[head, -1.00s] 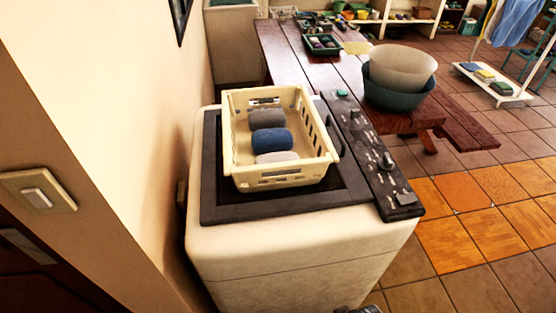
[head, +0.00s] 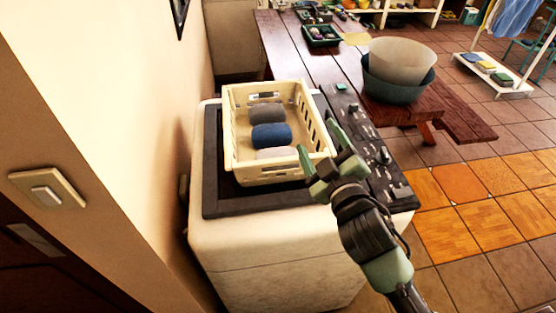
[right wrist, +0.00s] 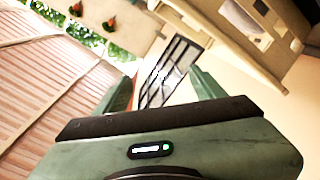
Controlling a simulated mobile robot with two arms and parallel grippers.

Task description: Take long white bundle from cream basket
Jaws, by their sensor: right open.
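The cream basket (head: 238,165) sits on the dark lid of the white washing machine in the head view. Inside it lie three rolled bundles in a row: a grey one (head: 266,113) at the back, a blue one (head: 271,136) in the middle and a white one (head: 276,154) at the front, partly hidden by the basket's front wall. My right gripper (head: 318,165) is open and empty, at the basket's front right corner. Its fingers also show in the right wrist view (right wrist: 165,88), with no bundle between them. My left gripper is not in view.
The washing machine's control panel (head: 362,125) runs along the basket's right side. A wooden table (head: 290,42) behind holds nested bowls (head: 398,75) and a green tray (head: 320,36). A wall stands close on the left.

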